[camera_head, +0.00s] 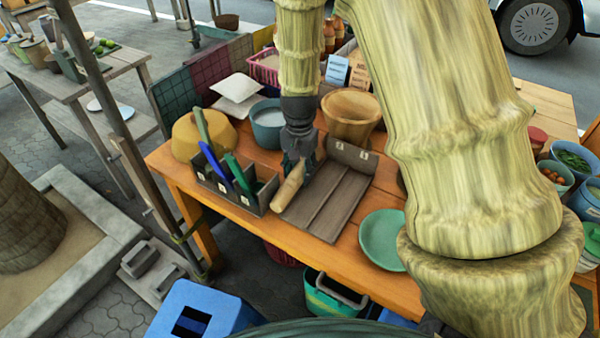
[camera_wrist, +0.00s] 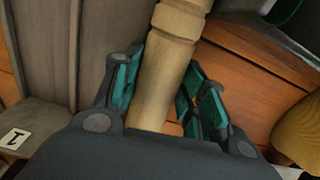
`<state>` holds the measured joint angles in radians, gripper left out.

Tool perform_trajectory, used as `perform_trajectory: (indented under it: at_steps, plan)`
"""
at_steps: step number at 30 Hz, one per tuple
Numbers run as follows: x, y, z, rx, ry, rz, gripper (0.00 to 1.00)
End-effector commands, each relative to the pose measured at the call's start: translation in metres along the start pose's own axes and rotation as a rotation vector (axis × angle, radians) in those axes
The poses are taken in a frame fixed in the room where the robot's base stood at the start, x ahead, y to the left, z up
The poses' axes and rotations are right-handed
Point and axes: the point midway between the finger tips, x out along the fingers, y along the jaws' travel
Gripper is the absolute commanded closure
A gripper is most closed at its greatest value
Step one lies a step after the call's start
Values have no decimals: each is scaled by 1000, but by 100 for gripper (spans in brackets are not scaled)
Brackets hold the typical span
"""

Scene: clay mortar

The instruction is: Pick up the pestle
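The pestle (camera_head: 288,187) is a pale wooden rod with a thick end and a ringed neck. In the head view it lies slanted between the compartmented caddy and the grey tray. In the wrist view the pestle (camera_wrist: 160,85) runs between the two teal-padded fingers of my gripper (camera_wrist: 166,75). A sliver of orange tabletop shows between the pestle and the right finger. My gripper (camera_head: 297,165) is low over the pestle's far end, with a finger on each side. Its exact contact with the pestle is hard to see.
The grey tray (camera_head: 325,200) is right of the pestle, and the caddy (camera_head: 227,193) with upright tools is left. A wooden mortar (camera_head: 350,112) and a blue bowl (camera_head: 267,122) stand behind. A green plate (camera_head: 382,240) lies at the front right.

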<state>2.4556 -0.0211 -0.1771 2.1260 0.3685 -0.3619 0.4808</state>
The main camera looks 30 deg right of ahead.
Motion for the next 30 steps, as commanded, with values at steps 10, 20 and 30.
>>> perform_trajectory:
  at_steps: [10, 20, 30]
  plan:
    - [-1, 0, 0, 0, 1, -1, 97]
    - [-24, 2, 0, -1, 3, -3, 97]
    - [-70, 15, 1, 3, -1, -1, 97]
